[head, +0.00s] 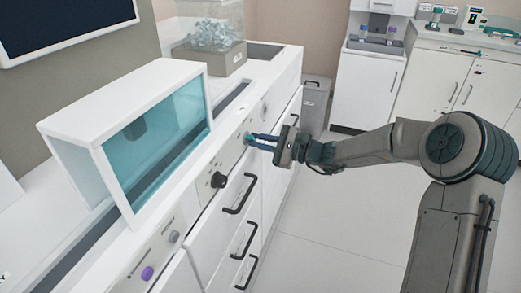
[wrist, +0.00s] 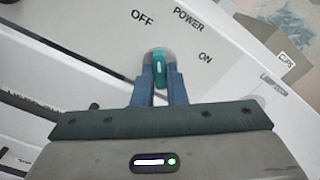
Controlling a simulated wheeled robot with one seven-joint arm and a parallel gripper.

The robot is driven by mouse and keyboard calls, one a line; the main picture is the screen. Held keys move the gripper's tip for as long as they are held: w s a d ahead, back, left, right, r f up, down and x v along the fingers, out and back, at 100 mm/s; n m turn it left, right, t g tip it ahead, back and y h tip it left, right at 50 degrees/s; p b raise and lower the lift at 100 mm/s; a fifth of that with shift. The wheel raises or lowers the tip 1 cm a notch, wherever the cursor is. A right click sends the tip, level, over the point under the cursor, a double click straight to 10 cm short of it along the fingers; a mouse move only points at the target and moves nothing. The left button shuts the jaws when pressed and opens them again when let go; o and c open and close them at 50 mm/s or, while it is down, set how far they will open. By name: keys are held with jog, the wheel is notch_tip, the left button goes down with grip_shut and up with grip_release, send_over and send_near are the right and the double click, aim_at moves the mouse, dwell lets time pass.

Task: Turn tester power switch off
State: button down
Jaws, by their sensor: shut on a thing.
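The tester power switch (wrist: 160,66) is a teal knob on a round grey base, on a white panel marked POWER, OFF and ON. In the wrist view OFF is up and left of it and ON is to its right. The knob's ridge runs roughly up and down in that view, its top nearer OFF than ON. My gripper (wrist: 160,88) is shut on the knob, with one blue finger on each side. In the head view my gripper (head: 262,141) reaches the panel from the right, and its fingers partly hide the knob.
A black knob (head: 218,180), a grey button (head: 174,237) and a purple button (head: 147,273) sit along the same panel. Drawers with a black handle (head: 240,195) lie below. A teal-windowed box (head: 155,125) stands above. The floor (head: 330,220) is clear.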

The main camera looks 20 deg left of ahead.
jog(key=shift+f+n+b, duration=0.15)
jog(key=shift+n+b, duration=0.65)
jog(key=c, duration=1.5)
grip_release()
jog(key=shift+o, duration=0.2)
jog(key=s+d+p, duration=0.1)
jog(key=d, duration=1.2)
jog(key=shift+d+p, duration=0.35)
jog(key=shift+d, duration=0.05)
jog(key=shift+s, duration=0.1)
